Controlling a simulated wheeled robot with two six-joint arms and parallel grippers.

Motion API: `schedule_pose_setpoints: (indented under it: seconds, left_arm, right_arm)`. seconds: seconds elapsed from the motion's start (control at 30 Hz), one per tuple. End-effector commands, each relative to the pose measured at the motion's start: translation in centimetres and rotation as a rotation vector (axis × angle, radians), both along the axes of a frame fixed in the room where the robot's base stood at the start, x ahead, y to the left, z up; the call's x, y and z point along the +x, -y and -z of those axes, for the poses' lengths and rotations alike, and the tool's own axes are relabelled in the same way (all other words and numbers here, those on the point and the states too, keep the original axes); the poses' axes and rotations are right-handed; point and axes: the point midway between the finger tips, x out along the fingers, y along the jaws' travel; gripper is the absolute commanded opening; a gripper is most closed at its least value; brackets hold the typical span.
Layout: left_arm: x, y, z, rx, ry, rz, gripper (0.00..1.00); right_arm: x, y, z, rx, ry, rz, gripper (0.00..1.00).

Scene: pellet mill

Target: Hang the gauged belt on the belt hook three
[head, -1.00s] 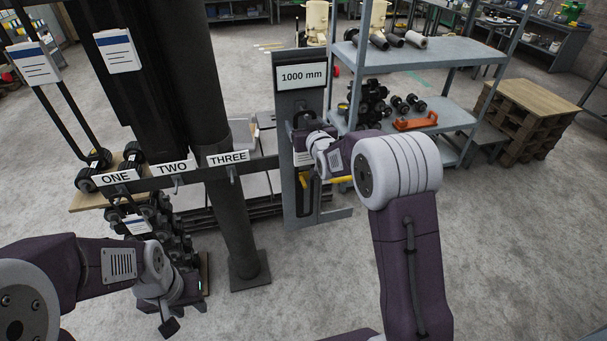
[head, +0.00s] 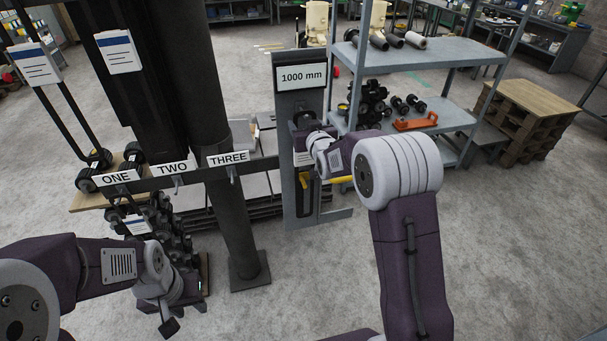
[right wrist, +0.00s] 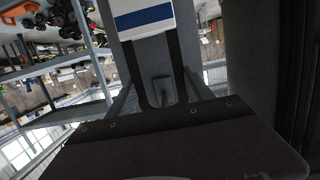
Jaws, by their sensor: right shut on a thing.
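My right gripper (head: 303,132) is in front of the grey gauge stand (head: 284,112), under its "1000 mm" sign. It is shut on the belt, a black loop (right wrist: 140,75) with a white and blue tag (right wrist: 145,18) that fills the upper middle of the right wrist view. The fingers and the grasp itself are mostly hidden. A peg-like part (right wrist: 162,88) shows inside the loop; I cannot tell whether the belt bears on it. Belt hook three (head: 232,173) is empty under the "THREE" label (head: 228,157), left of the gauge. My left gripper (head: 180,314) is low at left, open and empty.
Labels "ONE" (head: 116,178) and "TWO" (head: 172,168) mark neighbouring hooks on the same rail. A shelf rack (head: 430,50) with rollers is right of the gauge. Open floor lies in front.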

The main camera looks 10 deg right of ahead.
Motion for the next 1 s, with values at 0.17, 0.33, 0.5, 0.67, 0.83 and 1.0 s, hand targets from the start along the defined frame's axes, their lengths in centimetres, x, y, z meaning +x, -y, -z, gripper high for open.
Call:
schedule_pose_setpoints:
  seconds: [0.17,0.33,0.5,0.67,0.83,1.0]
  left_arm:
    - [0.0,0.0,-0.8,0.0,0.0,0.0,0.36]
    - [0.0,0.0,-1.4,0.0,0.0,0.0,0.36]
    - [0.0,0.0,-1.5,0.0,0.0,0.0,0.36]
    - [0.0,0.0,-1.4,0.0,0.0,0.0,0.36]
    - [0.0,0.0,-0.6,0.0,0.0,0.0,0.36]
    - [0.0,0.0,0.4,0.0,0.0,0.0,0.36]
  right_arm:
    - [0.0,0.0,-1.6,0.0,0.005,0.0,0.0]
    - [0.0,0.0,-2.9,0.0,0.005,0.0,0.0]
    - [0.0,0.0,-3.3,0.0,0.004,0.0,0.0]
    - [0.0,0.0,-3.3,0.0,0.004,0.0,0.0]
    - [-1.0,0.0,-3.0,0.0,0.005,0.0,0.0]
    - [-2.7,0.1,-3.0,0.0,0.005,0.0,0.0]
